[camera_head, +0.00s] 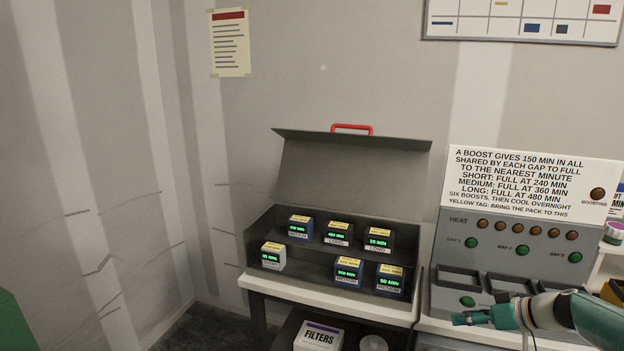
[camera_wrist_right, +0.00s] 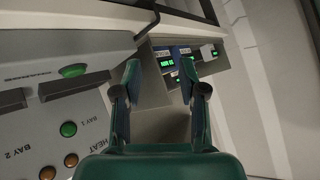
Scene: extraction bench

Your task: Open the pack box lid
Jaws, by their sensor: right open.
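The dark grey pack box (camera_head: 250,262) stands on a white-edged bench. Its lid (camera_head: 352,175) is raised and leans back at the rear, with a red handle (camera_head: 352,128) at its top edge. Several packs with yellow tags and green readouts sit inside in two rows, such as a white SHORT pack (camera_head: 272,260). My right gripper (camera_head: 470,318) is right of the box, low in front of the heat panel, apart from the lid. In the right wrist view my right gripper (camera_wrist_right: 160,68) is open and empty, with some packs beyond its fingers. My left gripper is not in view.
The heat panel (camera_head: 450,225) with bays, green buttons and amber lamps stands right of the box. A FILTERS carton (camera_head: 319,336) sits on a shelf under the bench. A white shelf with items is at the far right. The space above the box front is free.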

